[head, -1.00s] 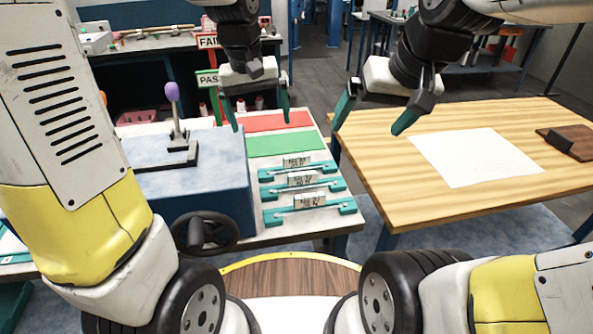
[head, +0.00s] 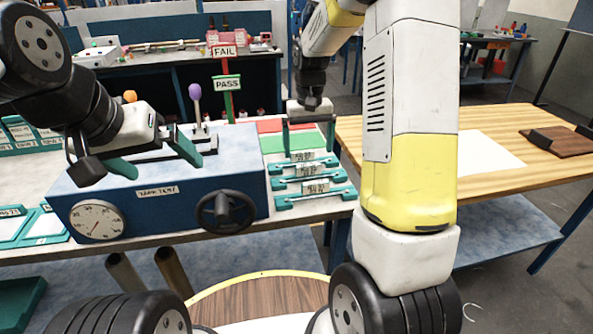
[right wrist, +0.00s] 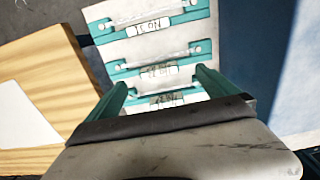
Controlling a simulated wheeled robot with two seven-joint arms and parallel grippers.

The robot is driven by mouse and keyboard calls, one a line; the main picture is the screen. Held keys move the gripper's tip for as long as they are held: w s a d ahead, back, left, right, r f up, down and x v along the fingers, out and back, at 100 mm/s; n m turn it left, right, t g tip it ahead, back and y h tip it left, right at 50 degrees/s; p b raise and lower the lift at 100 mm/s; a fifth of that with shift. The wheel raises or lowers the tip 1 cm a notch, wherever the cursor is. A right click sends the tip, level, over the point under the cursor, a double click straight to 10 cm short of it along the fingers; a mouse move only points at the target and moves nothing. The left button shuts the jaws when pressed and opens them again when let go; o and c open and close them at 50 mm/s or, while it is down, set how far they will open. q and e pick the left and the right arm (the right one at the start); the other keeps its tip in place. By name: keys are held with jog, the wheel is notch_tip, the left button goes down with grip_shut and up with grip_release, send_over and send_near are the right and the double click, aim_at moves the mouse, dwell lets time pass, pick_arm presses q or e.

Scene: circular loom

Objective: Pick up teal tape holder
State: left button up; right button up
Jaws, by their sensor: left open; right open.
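Several teal tape holders lie in a row on the white bench top: a far one (head: 308,157), a middle one (head: 308,171) and a near one (head: 315,195), each with a white label. In the right wrist view the holders also show as three teal strips, the top one (right wrist: 150,27), the middle one (right wrist: 155,68) and the lowest one (right wrist: 165,99), partly behind my gripper. My right gripper (head: 308,138) is open and empty, above the far end of the row. My left gripper (head: 154,158) is open and empty over the blue test box.
The blue tape test box (head: 165,205) with lever and handwheel stands left of the holders. Green (head: 275,144) and red (head: 268,126) areas lie behind them. PASS (head: 227,82) and FAIL (head: 224,51) signs stand further back. A wooden table (head: 490,185) is at the right.

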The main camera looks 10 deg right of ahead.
aim_at(309, 166)
jog(key=f, duration=0.7)
jog(key=shift+w+d, duration=0.15)
jog(key=shift+w, duration=0.1)
jog(key=shift+r, duration=0.1)
jog(key=c, duration=1.5)
notch_tip(309, 166, up, 10)
jog(key=o, duration=0.8)
jog(key=c, duration=1.4)
jog(key=shift+s, duration=0.1)
grip_shut()
